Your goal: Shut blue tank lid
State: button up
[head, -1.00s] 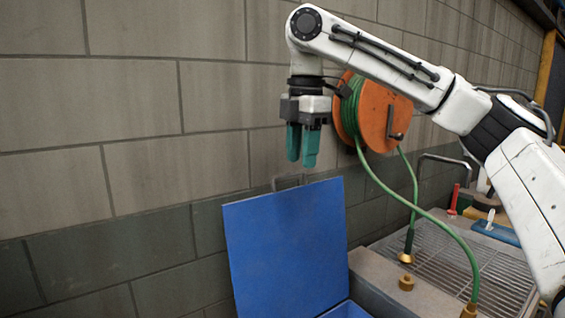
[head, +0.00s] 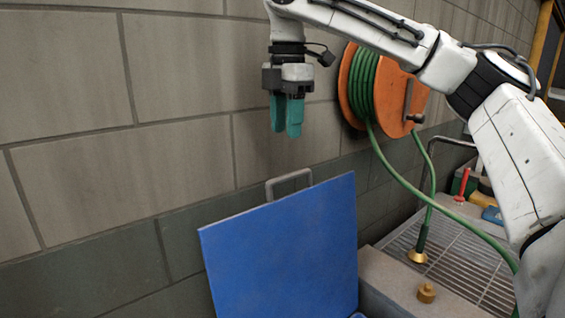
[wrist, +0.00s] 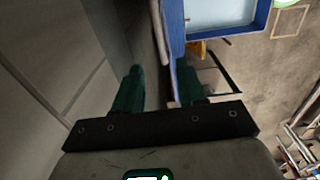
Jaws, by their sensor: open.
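The blue tank lid (head: 285,250) stands raised and open, close to the wall in the head view. A grey handle (head: 289,183) sticks up from its top edge. My gripper (head: 287,132) points down above the lid and handle, with teal fingers apart and nothing between them. In the wrist view my gripper (wrist: 157,82) shows its two fingers spread, with the blue lid's edge (wrist: 173,45) running between them, nearer the right finger. The open blue tank (wrist: 262,14) with pale water inside shows at the top.
An orange hose reel (head: 358,85) with green hose hangs on the block wall (head: 180,165), right of my gripper. The hose runs down over a metal grating (head: 455,255). A brass fitting (head: 427,293) stands on the ledge beside the lid.

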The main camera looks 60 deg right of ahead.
aim_at(286, 175)
notch_tip(286, 175, down, 10)
jog(key=shift+r+p, duration=0.2)
jog(key=shift+p, duration=0.2)
jog(key=shift+c, duration=0.3)
grip_shut()
